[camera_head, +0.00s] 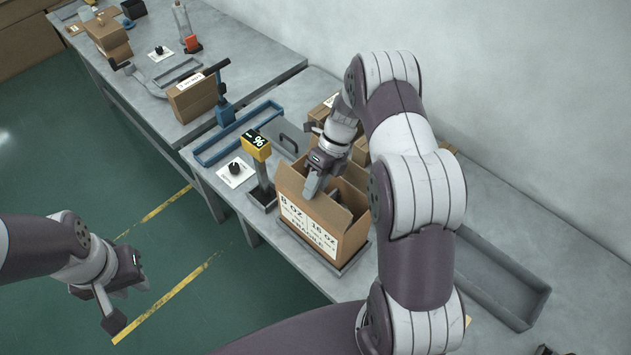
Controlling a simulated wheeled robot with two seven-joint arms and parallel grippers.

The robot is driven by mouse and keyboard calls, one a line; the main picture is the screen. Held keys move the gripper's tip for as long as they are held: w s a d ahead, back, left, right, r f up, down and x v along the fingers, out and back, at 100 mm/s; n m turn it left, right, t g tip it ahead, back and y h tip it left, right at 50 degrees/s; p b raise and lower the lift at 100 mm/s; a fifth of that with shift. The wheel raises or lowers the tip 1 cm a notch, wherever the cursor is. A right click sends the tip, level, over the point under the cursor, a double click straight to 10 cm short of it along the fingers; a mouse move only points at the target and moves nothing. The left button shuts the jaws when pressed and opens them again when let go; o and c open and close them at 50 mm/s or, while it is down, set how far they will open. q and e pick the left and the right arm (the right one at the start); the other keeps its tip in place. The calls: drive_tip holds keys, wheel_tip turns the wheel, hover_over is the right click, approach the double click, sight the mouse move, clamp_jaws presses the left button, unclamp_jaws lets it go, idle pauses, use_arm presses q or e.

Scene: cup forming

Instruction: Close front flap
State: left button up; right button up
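The cardboard box (350,245) stands on the grey bench with a printed label reading 8 OZ, 16 OZ and FRAGILE on its front. Its front flap (292,183) appears to stand up along the front edge, and the box top is at least partly open. My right gripper (313,187) points down at the box top, just behind the front flap. I cannot tell whether it touches the flap or how far its fingers are apart. My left gripper (127,306) is open and empty over the green floor, well left of the bench.
A yellow-headed display stand (258,150) is close to the box's left. Other boxes (361,152) stand behind my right gripper. A grey tray (495,275) is at the right.

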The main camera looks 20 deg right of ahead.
drive_tip(key=shift+a, duration=0.1)
drive_tip(key=shift+c, duration=0.6)
clamp_jaws()
drive_tip(key=y+b, duration=0.1)
drive_tip(key=b, duration=0.1)
drive_tip(key=d+f+y+b, duration=0.1)
drive_tip(key=shift+w+f+g+b, duration=0.25)
drive_tip(key=shift+w+g+b, duration=0.05)
drive_tip(key=shift+g+b, duration=0.1)
drive_tip(key=shift+d+r+y, duration=0.1)
drive_tip(key=shift+r+y, duration=0.05)
drive_tip(key=shift+y, duration=0.15)
drive_tip(key=shift+r, duration=0.15)
drive_tip(key=shift+o, duration=0.6)
unclamp_jaws()
drive_tip(key=shift+r, duration=0.1)
